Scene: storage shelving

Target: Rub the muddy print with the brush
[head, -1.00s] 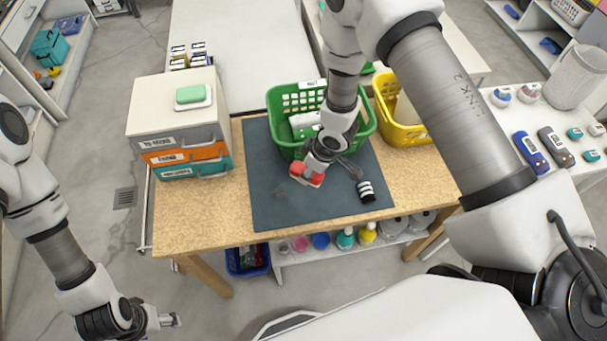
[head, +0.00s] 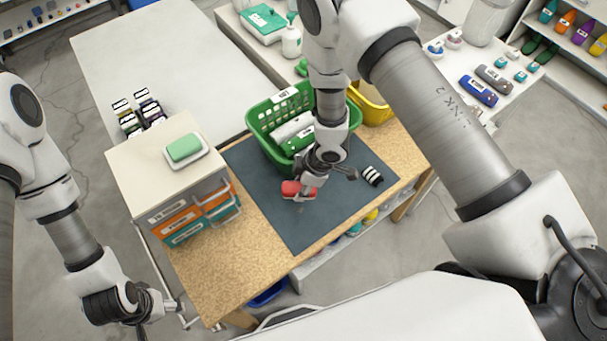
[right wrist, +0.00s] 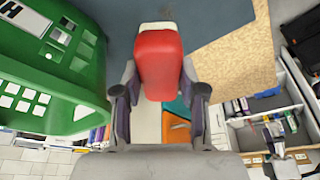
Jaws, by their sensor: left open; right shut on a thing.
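The brush (head: 297,190) has a red body, and its pale bristle edge (right wrist: 157,27) shows in the right wrist view. My right gripper (head: 307,182) is shut on the brush and holds it at the dark mat (head: 330,222), in front of the green basket. In the right wrist view the red body (right wrist: 158,62) sits between both fingers. I cannot tell whether the bristles touch the mat. A faint brownish mark (head: 301,209), perhaps the muddy print, shows just below the brush; the rest may be hidden. My left gripper (head: 176,306) is open and empty, left of the table.
The green basket (head: 262,118) with bottles stands behind the brush. A black-and-white striped object (head: 372,176) lies on the mat to the right. A drawer unit (head: 140,176) with a green soap-like block (head: 184,147) stands left. The front of the mat is clear.

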